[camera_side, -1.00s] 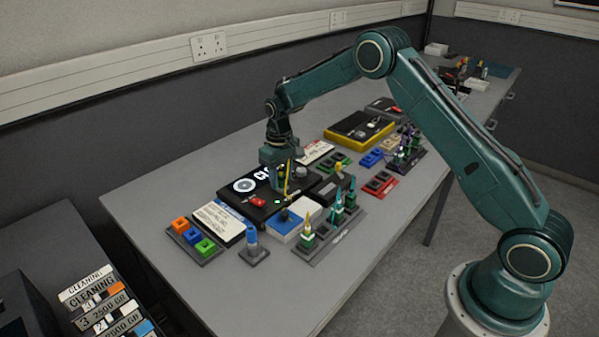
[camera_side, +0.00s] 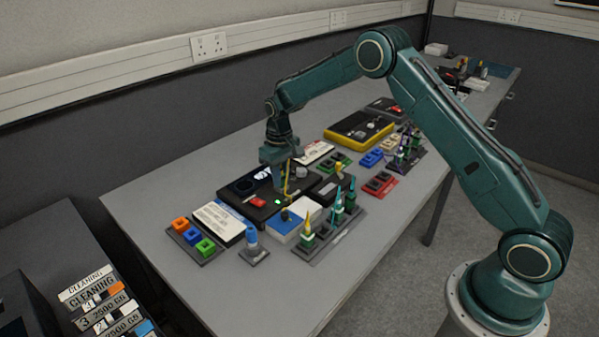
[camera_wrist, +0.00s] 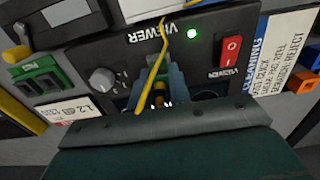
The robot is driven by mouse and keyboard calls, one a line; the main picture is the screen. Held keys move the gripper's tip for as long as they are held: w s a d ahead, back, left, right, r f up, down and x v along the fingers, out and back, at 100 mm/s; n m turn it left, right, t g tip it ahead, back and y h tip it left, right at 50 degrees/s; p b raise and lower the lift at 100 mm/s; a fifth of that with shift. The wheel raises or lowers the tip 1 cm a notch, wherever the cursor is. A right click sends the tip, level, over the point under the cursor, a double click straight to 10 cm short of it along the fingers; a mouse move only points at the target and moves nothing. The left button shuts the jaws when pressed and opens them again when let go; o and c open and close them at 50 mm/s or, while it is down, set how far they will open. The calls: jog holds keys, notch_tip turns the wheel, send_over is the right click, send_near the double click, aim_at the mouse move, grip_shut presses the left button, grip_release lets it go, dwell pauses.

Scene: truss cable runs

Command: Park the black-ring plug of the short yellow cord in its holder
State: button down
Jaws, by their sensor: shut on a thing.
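My gripper (camera_side: 283,184) is shut on a yellow plug (camera_wrist: 159,92), low over the black viewer unit (camera_side: 262,200). In the wrist view my gripper (camera_wrist: 158,98) has its fingers either side of the plug, pointing down at the viewer. The thin yellow cord (camera_wrist: 151,83) rises from the plug and bends past the word VIEWER. The plug's ring is too small and shaded to make out. I cannot tell whether the plug's tip touches the viewer. A grey rack (camera_side: 322,244) in front holds several upright plugs; I cannot tell which place is this plug's holder.
The viewer has a red switch (camera_wrist: 231,52) and a lit green lamp (camera_wrist: 192,34). A white and blue box (camera_side: 285,226), a blue plug on a stand (camera_side: 253,244) and a tray of coloured blocks (camera_side: 195,240) stand close by.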

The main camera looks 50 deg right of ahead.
jog(key=shift+r, duration=0.15)
jog(key=shift+r, duration=2.05)
jog(key=shift+s, duration=0.15)
jog(key=s+a, duration=0.1)
jog(key=s, duration=0.7)
jog(key=s+a, duration=0.2)
jog(key=s, duration=0.7)
jog(key=shift+a, duration=0.25)
jog(key=shift+s+f, duration=0.1)
jog(key=shift+f, duration=0.15)
jog(key=shift+f, duration=2.75)
jog(key=shift+f, duration=0.8)
